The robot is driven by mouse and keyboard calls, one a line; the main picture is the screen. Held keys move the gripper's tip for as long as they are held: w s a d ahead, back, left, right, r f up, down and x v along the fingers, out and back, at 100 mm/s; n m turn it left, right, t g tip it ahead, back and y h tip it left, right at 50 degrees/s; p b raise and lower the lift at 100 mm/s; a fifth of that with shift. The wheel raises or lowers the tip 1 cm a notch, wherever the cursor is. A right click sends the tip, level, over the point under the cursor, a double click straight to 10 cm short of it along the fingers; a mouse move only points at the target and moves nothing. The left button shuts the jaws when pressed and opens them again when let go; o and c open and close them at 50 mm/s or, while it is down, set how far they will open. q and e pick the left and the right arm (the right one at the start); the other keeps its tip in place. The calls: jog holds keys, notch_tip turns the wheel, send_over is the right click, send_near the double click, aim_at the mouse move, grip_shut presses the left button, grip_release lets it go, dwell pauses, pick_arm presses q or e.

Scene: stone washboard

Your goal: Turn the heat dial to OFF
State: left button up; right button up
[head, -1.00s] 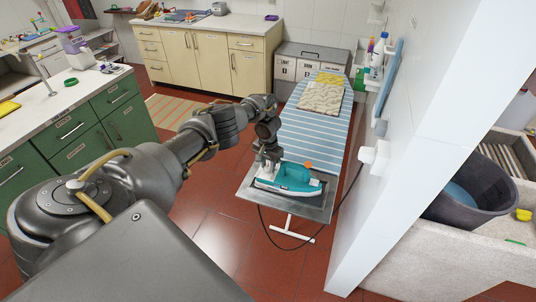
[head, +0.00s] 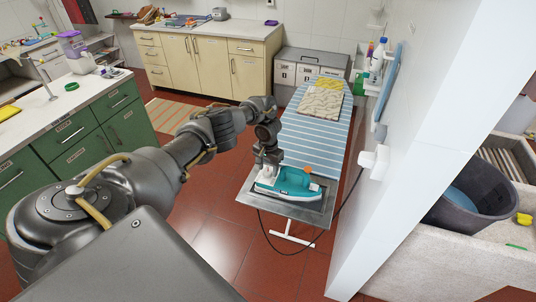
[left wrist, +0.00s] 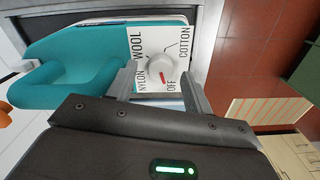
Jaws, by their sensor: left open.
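The teal and white iron (head: 290,183) lies on the metal plate at the near end of the ironing board. Its heat dial (left wrist: 160,68) is a white round knob with a red mark, on a white panel lettered WOOL, COTTON, NYLON and OFF. The red mark points to the lower side, close to the OFF lettering. My left gripper (head: 267,167) is at the left end of the iron. In the left wrist view the left gripper (left wrist: 163,92) is open, one finger to each side of the dial. Contact with the knob cannot be told. My right gripper is not in view.
The metal plate (head: 318,216) ends the striped ironing board (head: 318,130), with folded cloth (head: 322,103) farther back. The iron's cord hangs below and runs to the white wall (head: 410,150) at the right. Green cabinets (head: 100,125) stand left. Red floor is open between.

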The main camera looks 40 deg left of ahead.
aim_at(268, 171)
pick_arm(q)
notch_tip(268, 171, up, 10)
jog(key=shift+f+p, duration=0.15)
jog(key=shift+p, duration=0.2)
dwell(0.4)
